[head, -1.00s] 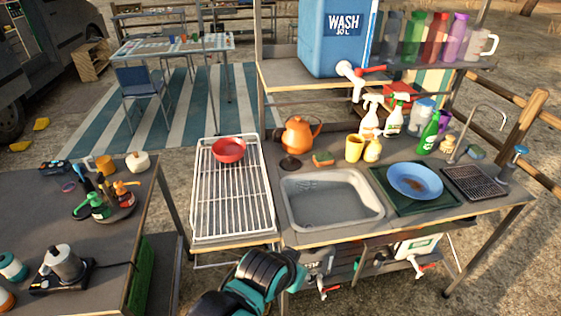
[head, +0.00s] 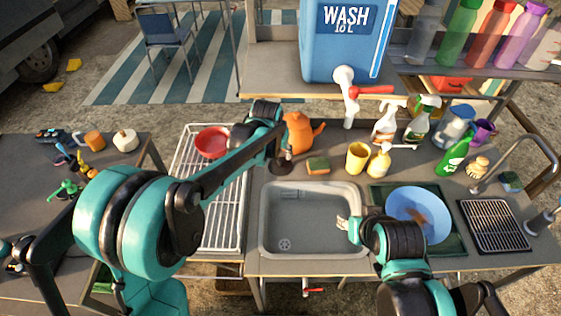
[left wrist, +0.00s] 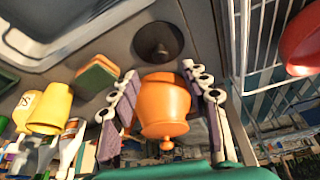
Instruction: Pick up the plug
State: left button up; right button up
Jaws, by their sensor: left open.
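The plug is a dark round disc with a raised knob. It lies on the counter (head: 255,262) behind the sink (head: 310,215), and in the left wrist view the plug (left wrist: 158,42) is at the top centre. My left gripper (left wrist: 160,72) is open and empty, with its fingers spread on either side of the view, pointing towards the plug. In the head view my left gripper (head: 284,152) hangs close above the plug and partly hides it. My right gripper (head: 342,224) is over the right side of the sink, its fingers small and partly hidden.
An orange kettle (head: 300,133) stands just behind the plug and shows between my left fingers. A sponge (head: 318,166) and yellow cup (head: 357,157) stand to its right. A red bowl (head: 212,141) sits on the rack at left. A blue plate (head: 410,207) lies right of the sink.

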aim_at(280, 160)
pick_arm(q)
jog(key=b+x, duration=0.3)
jog(key=x, duration=0.4)
jog(key=shift+a+f, duration=0.1)
jog(key=shift+f, duration=0.05)
jog(key=shift+w+f, duration=0.2)
jog(key=shift+f, duration=0.1)
jog(key=shift+s+r, duration=0.1)
jog(key=shift+c, duration=1.3)
grip_shut()
